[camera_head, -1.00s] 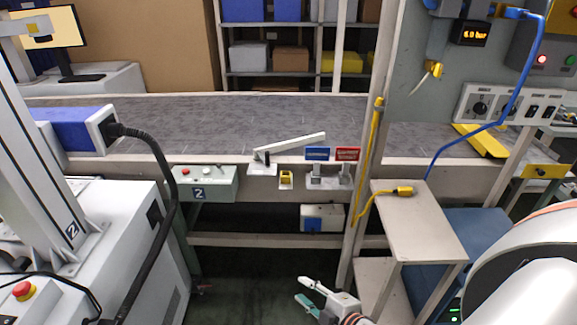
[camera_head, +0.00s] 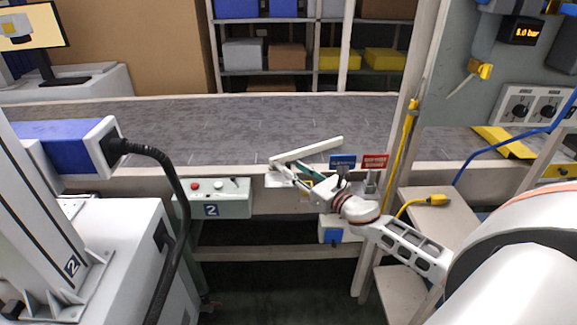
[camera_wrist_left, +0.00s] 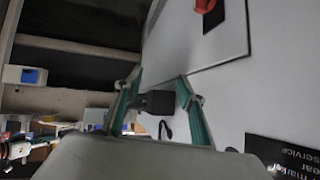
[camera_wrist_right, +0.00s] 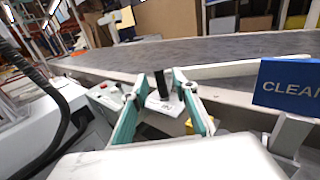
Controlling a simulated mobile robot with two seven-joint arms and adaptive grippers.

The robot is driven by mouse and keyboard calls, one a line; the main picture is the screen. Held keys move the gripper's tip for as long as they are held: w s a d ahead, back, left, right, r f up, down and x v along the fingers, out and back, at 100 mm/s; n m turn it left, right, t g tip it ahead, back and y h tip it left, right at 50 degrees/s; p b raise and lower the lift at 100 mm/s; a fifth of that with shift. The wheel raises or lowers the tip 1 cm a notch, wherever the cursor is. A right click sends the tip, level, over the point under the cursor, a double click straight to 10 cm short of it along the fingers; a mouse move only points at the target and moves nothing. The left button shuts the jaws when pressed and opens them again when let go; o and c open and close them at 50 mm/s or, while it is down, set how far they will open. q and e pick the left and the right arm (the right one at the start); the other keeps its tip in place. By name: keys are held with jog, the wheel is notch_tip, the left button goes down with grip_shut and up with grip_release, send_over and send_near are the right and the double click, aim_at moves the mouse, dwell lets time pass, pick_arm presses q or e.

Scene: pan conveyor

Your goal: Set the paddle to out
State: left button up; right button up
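The paddle (camera_head: 320,148) is a long pale bar that slants up to the right over the near edge of the conveyor in the head view. In the right wrist view the paddle bar (camera_wrist_right: 240,68) runs right from a dark upright post (camera_wrist_right: 163,82) on a white base. My right gripper (camera_head: 300,172) is at the paddle's pivot end and covers part of it. In the right wrist view the right gripper (camera_wrist_right: 160,78) is open, with the post between or just beyond its fingertips; contact is unclear. My left gripper (camera_wrist_left: 159,76) is open near a white panel, away from the paddle.
A blue sign (camera_head: 343,161) and a red sign (camera_head: 375,161) stand right of the paddle. A control box (camera_head: 228,205) is to its left. A frame post with a yellow cable (camera_head: 404,130) stands farther right. The conveyor belt (camera_head: 190,125) looks clear.

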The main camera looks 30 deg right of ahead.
aim_at(290, 167)
jog(key=shift+w+a, duration=0.15)
jog(key=shift+w, duration=0.85)
jog(key=shift+w+a, duration=0.15)
jog(key=shift+w, duration=0.8)
grip_shut()
